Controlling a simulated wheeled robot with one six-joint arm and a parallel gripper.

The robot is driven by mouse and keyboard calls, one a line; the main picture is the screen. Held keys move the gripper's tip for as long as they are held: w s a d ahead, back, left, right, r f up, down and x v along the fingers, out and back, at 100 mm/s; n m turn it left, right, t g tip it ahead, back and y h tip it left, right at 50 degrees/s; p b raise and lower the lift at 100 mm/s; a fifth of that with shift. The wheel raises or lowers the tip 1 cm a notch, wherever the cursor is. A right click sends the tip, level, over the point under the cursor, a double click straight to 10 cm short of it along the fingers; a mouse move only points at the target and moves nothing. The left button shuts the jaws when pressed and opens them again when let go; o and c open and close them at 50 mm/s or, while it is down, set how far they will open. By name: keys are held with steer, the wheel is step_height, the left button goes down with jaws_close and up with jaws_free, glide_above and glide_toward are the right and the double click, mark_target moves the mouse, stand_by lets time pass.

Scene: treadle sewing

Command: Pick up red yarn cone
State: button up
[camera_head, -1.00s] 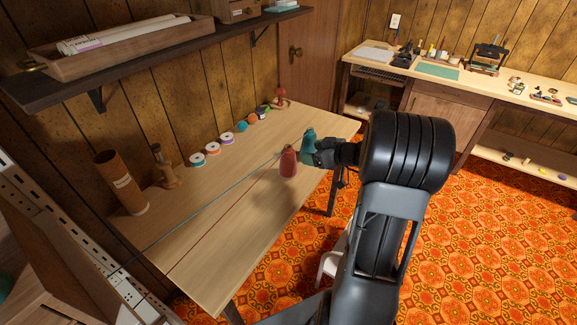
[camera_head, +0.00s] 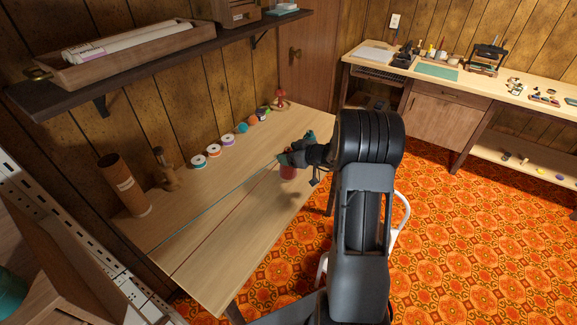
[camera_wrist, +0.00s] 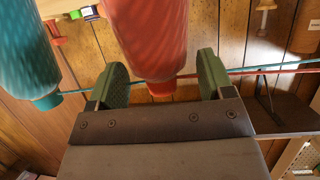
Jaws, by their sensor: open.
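The red yarn cone (camera_head: 288,174) stands on the wooden table near its right edge, its upper part hidden by my gripper (camera_head: 293,158). In the wrist view the red cone (camera_wrist: 150,35) lies between my two green finger pads, with gaps visible on both sides. My gripper (camera_wrist: 162,78) is open there and does not hold it. A teal yarn cone (camera_wrist: 25,50) is close beside it at the left of the wrist view. In the head view it is mostly hidden behind my gripper.
The wooden table (camera_head: 215,240) is clear at its front. A row of spools (camera_head: 214,151) and small balls runs along the back. A brown tube (camera_head: 124,184) and a wooden stand (camera_head: 165,170) are at the left. Thin teal and red threads cross the table.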

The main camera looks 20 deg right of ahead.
steer(key=c, duration=1.2)
steer(key=shift+r, duration=0.1)
steer(key=shift+c, duration=0.2)
